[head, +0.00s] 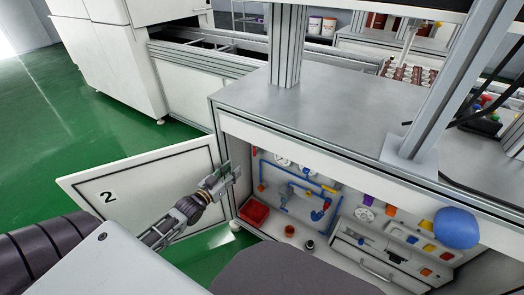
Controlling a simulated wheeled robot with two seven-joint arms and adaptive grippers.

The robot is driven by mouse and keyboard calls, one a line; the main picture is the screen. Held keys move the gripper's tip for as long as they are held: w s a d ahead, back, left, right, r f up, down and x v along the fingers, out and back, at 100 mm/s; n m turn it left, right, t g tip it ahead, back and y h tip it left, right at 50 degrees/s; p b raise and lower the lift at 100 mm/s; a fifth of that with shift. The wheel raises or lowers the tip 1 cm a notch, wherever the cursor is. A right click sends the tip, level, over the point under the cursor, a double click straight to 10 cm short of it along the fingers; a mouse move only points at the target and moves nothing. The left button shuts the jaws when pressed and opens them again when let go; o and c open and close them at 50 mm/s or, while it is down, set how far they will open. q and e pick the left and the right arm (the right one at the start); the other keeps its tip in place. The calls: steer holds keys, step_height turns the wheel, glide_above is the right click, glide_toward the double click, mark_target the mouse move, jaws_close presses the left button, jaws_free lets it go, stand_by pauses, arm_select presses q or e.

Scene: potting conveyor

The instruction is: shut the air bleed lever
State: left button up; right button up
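My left gripper (229,174) reaches in from the left, at the left edge of the open cabinet front. Its fingers look spread, with nothing visible between them. Blue pipework (290,186) runs over the cabinet's back wall, to the right of the gripper and apart from it. Which small part is the air bleed lever is too small to tell. My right gripper is not in view.
The cabinet door (140,195), marked 2, stands swung open at left. A red bin (254,213) and small cups are on the cabinet floor. A drawer unit (370,250) and a blue ball (456,228) are at right. The grey worktop (310,115) overhangs the opening.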

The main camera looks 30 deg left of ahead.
mark_target(254, 148)
arm_select(q)
steer(key=shift+w+d+r+t, duration=0.15)
steer(key=shift+w+d+r, duration=0.15)
steer(key=shift+r, duration=0.2)
steer(key=shift+w+d+r+t, duration=0.15)
steer(key=shift+w+d+r, duration=0.1)
steer(key=shift+r, duration=0.25)
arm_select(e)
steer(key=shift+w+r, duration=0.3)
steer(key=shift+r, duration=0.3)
arm_select(q)
steer(key=shift+w+b, duration=0.2)
steer(key=shift+b, duration=0.1)
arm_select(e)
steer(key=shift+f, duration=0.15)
arm_select(q)
steer(key=shift+w+d+b, duration=0.2)
steer(key=shift+w+b, duration=0.65)
steer(key=shift+w, duration=1.35)
steer(key=shift+w+d+b, duration=0.15)
steer(key=shift+w+b, duration=0.7)
steer(key=shift+w, duration=1.4)
steer(key=shift+w+d+b, duration=0.2)
steer(key=shift+w+b, duration=0.65)
steer(key=shift+w, duration=1.35)
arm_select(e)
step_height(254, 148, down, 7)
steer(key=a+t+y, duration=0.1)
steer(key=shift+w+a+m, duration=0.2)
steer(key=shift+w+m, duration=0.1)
